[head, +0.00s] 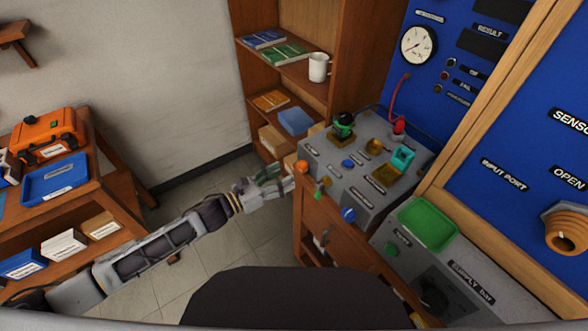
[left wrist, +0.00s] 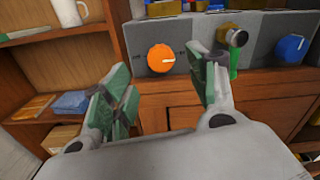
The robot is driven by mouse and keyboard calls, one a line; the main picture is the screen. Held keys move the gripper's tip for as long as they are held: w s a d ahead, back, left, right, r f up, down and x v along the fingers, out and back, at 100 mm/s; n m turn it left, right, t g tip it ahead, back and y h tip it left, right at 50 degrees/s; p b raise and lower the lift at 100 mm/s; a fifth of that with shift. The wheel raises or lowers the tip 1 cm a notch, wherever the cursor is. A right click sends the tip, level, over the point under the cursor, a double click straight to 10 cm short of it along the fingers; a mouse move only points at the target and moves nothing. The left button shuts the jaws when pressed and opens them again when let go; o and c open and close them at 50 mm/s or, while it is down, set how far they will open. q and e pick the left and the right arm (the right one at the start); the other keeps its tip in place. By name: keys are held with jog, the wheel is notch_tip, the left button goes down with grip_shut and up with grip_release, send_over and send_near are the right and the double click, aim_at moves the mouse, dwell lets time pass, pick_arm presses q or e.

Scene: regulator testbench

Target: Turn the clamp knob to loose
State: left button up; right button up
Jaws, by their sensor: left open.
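An orange round knob (head: 302,166) sits on the front left of the grey testbench. In the left wrist view the orange knob (left wrist: 160,58) faces me, with a short white mark toward its right. A blue knob (head: 348,214) is further right on the same front; it also shows in the left wrist view (left wrist: 290,48). I cannot read which knob is the clamp knob. My left gripper (head: 279,178) is open and empty, just left of the bench front. In the left wrist view its green-padded fingers (left wrist: 165,88) stand apart, below and either side of the orange knob, not touching it.
A green-handled lever (left wrist: 234,58) hangs between the knobs, close to the right finger. The wooden cabinet (left wrist: 190,105) is below. A shelf with books and a white mug (head: 319,67) stands behind. A green tray (head: 428,223) lies to the right.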

aim_at(299, 167)
pick_arm(q)
jog(key=shift+x, duration=2.15)
jog(key=shift+w+d+p, duration=0.25)
jog(key=shift+d+p, duration=0.05)
jog(key=shift+d, duration=0.05)
pick_arm(e)
jog(key=shift+w+a+r, duration=0.15)
jog(key=shift+w+r, duration=0.2)
jog(key=shift+w, duration=0.35)
jog(key=shift+s+a, duration=0.15)
